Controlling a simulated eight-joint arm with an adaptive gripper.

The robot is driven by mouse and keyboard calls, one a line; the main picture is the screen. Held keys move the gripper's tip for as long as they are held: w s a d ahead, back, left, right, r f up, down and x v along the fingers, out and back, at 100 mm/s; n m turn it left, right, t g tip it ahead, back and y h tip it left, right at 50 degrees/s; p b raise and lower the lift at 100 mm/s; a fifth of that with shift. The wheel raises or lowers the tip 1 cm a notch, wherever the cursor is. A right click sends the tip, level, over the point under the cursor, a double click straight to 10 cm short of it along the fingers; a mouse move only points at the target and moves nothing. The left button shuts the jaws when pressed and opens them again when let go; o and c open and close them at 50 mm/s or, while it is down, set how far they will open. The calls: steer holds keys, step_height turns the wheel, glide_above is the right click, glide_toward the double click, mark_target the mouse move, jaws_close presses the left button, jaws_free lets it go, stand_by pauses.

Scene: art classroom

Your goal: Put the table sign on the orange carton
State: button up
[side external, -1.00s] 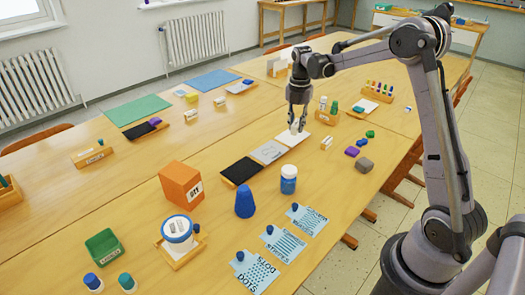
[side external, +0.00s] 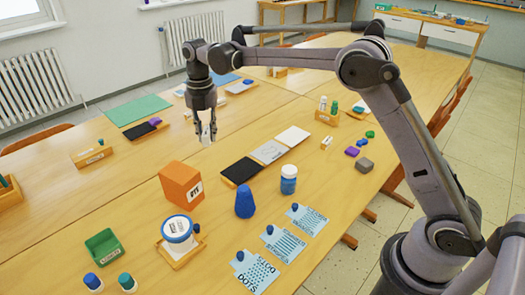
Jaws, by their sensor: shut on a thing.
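The orange carton (side external: 177,186) stands upright on the table, left of the middle, with a dark-lettered label on its right-hand side. My gripper (side external: 207,132) points down behind the carton and to its right, apart from it. It is shut on a small whitish thing, which I take to be the table sign (side external: 206,139). The fingers partly hide the sign, and any writing on it is too small to read. It appears to be held above the table.
Black, grey and white panels (side external: 268,152) lie to the right. The table left of the carton is mostly clear.

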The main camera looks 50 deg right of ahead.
glide_above(184, 176)
step_height(184, 176, down, 6)
steer(key=shift+r, duration=0.25)
steer(key=shift+f, duration=1.95)
steer(key=shift+f, duration=0.15)
steer(key=o, duration=0.8)
steer(key=shift+o, duration=0.2)
